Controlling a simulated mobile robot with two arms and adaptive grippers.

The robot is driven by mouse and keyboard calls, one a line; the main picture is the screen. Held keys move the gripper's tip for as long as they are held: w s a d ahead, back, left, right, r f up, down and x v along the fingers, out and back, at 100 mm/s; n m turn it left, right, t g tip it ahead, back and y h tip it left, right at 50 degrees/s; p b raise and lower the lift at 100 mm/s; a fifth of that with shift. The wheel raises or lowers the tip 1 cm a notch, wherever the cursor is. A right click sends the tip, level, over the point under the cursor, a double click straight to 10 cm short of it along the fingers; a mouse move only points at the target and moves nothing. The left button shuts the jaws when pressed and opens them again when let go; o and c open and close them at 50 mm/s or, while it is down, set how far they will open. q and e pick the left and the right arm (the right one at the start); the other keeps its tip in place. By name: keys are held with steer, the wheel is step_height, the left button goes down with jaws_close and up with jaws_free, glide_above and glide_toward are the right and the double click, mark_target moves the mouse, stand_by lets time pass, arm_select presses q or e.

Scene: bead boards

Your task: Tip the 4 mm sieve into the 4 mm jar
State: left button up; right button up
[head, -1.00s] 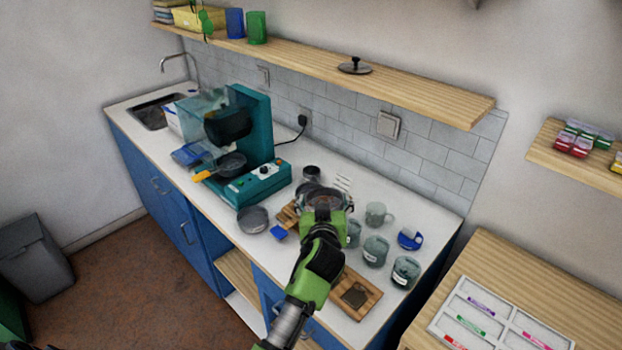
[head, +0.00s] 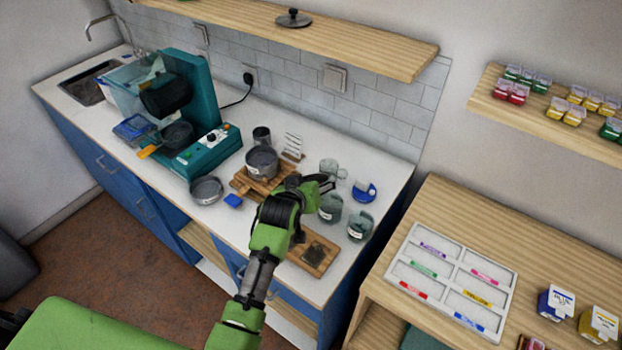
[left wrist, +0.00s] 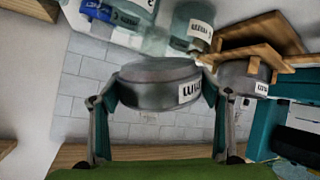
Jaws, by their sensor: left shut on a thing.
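My left gripper (head: 312,184) is over the counter beside the jars. In the left wrist view the gripper (left wrist: 160,100) is shut on a round grey sieve (left wrist: 155,85), one finger on each side. The sieve's white label is not legible enough to tell its size. Only a sliver of it shows past the gripper in the head view, so its tilt is unclear. Labelled glass jars (head: 330,208) and (head: 360,227) stand just right of the gripper; another is hidden behind it. I cannot read which is 4 mm. My right gripper is not in view.
Another grey pan (head: 206,190) and a teal machine (head: 205,155) stand left. A glass mug (head: 328,168) and a blue tape roll (head: 365,192) stand behind the jars.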

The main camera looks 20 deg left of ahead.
arm_select(q)
steer(key=shift+w+a+r+n+g+h+p, duration=0.15)
steer(key=shift+r+n+g+h+p, duration=0.3)
steer(key=shift+p, duration=0.3)
steer(key=shift+w+a+r+g+p, duration=0.1)
steer(key=shift+g+p, duration=0.3)
steer(key=shift+g, duration=0.15)
steer(key=shift+w+a+r+n+g+h, duration=0.1)
steer(key=shift+w+n+g+h, duration=0.15)
steer(key=shift+h, duration=0.3)
steer(key=shift+w+a+n+g+h, duration=0.1)
steer(key=shift+a+n+g+h, duration=0.15)
steer(key=shift+g, duration=0.3)
steer(key=shift+w+n+g+h, duration=0.1)
steer(key=shift+n+g+h, duration=0.05)
steer(key=shift+g+h, duration=0.3)
steer(key=shift+d+f, duration=0.1)
steer(key=shift+f, duration=0.2)
steer(key=shift+s+r, duration=0.1)
steer(key=shift+r, duration=0.05)
